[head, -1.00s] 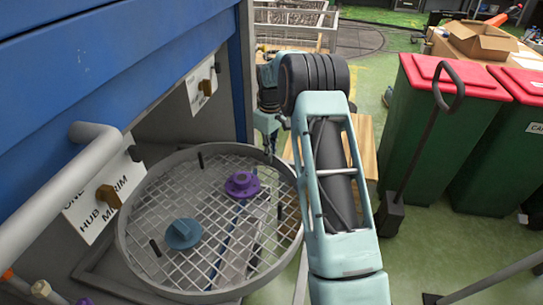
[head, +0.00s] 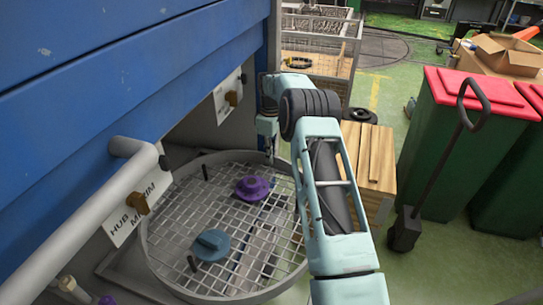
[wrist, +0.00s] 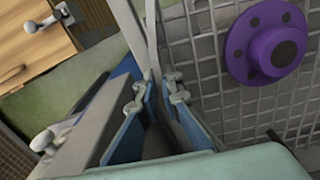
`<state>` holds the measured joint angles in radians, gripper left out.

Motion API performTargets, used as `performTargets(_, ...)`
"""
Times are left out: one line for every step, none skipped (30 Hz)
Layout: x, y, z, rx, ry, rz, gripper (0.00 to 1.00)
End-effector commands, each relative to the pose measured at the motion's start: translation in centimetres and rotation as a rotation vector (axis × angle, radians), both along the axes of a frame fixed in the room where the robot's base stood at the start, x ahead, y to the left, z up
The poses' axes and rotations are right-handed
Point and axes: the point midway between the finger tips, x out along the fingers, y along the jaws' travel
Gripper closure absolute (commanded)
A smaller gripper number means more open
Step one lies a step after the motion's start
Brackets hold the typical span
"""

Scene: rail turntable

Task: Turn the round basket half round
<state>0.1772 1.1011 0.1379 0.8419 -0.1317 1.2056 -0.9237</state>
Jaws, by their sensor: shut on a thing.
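The round basket (head: 180,222) is a grey rim around a wire mesh floor, lying level beside the blue machine. A purple flanged hub (head: 252,188) sits on the mesh towards the far side. In the wrist view my gripper (wrist: 158,98) is shut on the thin grey rim (wrist: 151,40), with the purple hub (wrist: 266,42) to the right.
A thick grey pipe handle (head: 75,220) and a label plate (head: 140,207) stand close on the left. A wooden pallet or crate (head: 370,155) is behind my arm. Green bins with red lids (head: 465,130) stand right.

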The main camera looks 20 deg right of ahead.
Motion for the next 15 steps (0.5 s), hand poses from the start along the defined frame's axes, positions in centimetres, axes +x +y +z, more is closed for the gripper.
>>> performTargets(0.10, 0.01, 0.10, -0.001, -0.002, 0.002, 1.00)
performTargets(0.11, 0.01, 0.10, -0.001, -0.002, 0.002, 1.00)
performTargets(0.12, 0.02, 0.10, -0.001, -0.002, 0.003, 1.00)
performTargets(0.12, 0.02, 0.10, -0.001, -0.002, 0.003, 1.00)
performTargets(0.12, 0.02, 0.10, -0.001, -0.002, 0.003, 1.00)
performTargets(0.13, 0.02, 0.09, -0.001, -0.002, 0.004, 1.00)
performTargets(0.13, 0.02, 0.09, -0.001, -0.002, 0.004, 1.00)
performTargets(0.13, 0.02, 0.09, -0.001, -0.002, 0.003, 1.00)
performTargets(0.13, 0.02, 0.10, -0.001, -0.002, 0.003, 1.00)
performTargets(0.13, 0.02, 0.09, -0.001, -0.002, 0.003, 1.00)
performTargets(0.12, 0.02, 0.10, 0.000, -0.003, 0.003, 1.00)
performTargets(0.13, 0.02, 0.10, 0.000, -0.003, 0.003, 1.00)
performTargets(0.12, 0.02, 0.10, 0.000, -0.003, 0.003, 0.94)
performTargets(0.12, 0.02, 0.10, 0.000, -0.003, 0.003, 0.90)
performTargets(0.11, 0.02, 0.09, -0.001, -0.002, 0.003, 0.86)
